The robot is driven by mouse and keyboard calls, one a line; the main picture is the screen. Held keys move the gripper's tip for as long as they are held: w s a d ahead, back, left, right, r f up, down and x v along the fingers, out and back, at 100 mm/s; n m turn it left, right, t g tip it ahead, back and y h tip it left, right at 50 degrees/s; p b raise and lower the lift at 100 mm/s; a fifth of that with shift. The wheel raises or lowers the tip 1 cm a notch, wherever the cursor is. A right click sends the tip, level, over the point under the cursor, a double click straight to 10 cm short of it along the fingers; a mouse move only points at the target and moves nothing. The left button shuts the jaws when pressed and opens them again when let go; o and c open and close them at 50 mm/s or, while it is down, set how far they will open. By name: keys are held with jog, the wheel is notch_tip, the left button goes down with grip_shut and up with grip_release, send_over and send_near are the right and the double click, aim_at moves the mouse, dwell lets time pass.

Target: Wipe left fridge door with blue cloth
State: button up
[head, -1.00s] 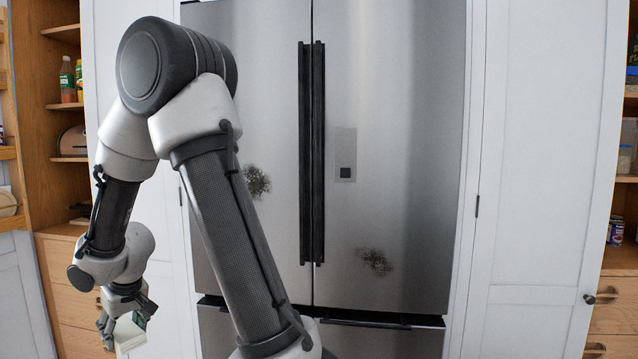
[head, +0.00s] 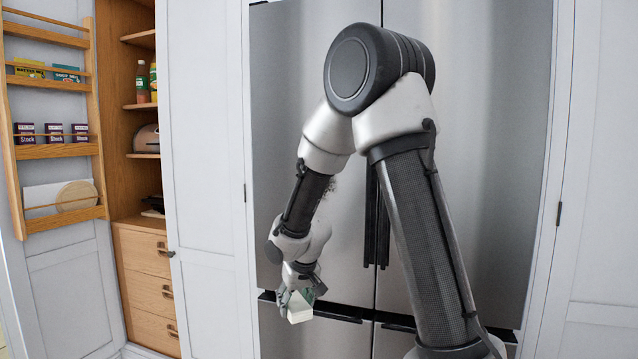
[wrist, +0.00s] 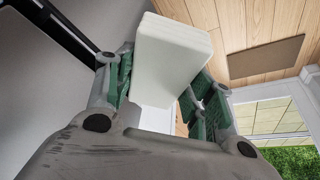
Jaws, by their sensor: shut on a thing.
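The left fridge door (head: 285,110) is brushed steel and stands shut behind my arm. A dark smudge (head: 331,185) shows on it beside my forearm, mostly hidden. My gripper (head: 300,284) is low in front of the lower part of this door and is shut on a white block-like thing (head: 299,307). In the wrist view, the white block (wrist: 172,55) sits between the green-padded fingers of my gripper (wrist: 163,95). I see no blue cloth in any view.
The right fridge door (head: 480,100) is partly behind my arm. Dark handles (head: 383,225) run along the seam. A lower drawer (head: 335,338) is below. An open pantry (head: 130,180) with shelves is at left. Wood floor and a brown mat (wrist: 266,57) show in the wrist view.

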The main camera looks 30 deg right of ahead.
jog(key=shift+f, duration=0.1)
jog(key=shift+w+d+f, duration=0.1)
jog(key=shift+w+f, duration=0.15)
jog(key=shift+f, duration=0.05)
jog(key=x, duration=0.4)
jog(key=shift+w+a+f, duration=0.25)
jog(key=shift+w, duration=0.05)
